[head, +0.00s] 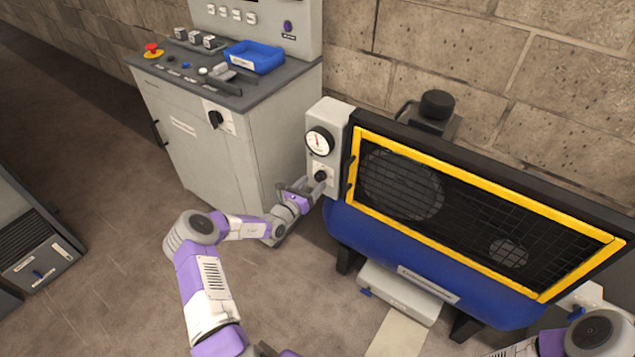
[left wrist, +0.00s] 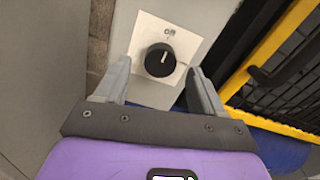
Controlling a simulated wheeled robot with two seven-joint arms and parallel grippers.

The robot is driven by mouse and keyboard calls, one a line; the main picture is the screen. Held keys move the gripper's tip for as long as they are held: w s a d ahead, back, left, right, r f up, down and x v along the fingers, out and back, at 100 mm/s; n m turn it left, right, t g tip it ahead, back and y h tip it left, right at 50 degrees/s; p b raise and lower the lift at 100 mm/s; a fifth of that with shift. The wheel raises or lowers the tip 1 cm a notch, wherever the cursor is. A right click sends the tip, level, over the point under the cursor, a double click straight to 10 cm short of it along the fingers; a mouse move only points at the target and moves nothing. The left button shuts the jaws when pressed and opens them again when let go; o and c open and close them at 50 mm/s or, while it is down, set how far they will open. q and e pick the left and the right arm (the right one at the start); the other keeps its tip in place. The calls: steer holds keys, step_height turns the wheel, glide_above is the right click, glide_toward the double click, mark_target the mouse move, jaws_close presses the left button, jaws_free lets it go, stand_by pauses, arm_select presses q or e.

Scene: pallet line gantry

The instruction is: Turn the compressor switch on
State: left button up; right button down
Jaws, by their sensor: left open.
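The compressor switch (head: 320,176) is a black round knob on a pale plate, low on the grey box at the compressor's left end. The compressor (head: 400,255) has a blue tank and a yellow-framed mesh guard. My right gripper is not visible.
A round gauge (head: 320,141) sits above the switch. A grey control cabinet (head: 190,145) with its own black rotary knob (head: 215,119), a red emergency button (head: 152,50) and a blue tray (head: 254,57) stands left of the compressor. The floor in front is mostly clear.

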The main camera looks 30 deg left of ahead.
mark_target(318, 178)
arm_select(q)
steer(key=shift+w+d+b, duration=0.2)
steer(key=shift+w+b, duration=0.45)
steer(key=shift+w, duration=1.25)
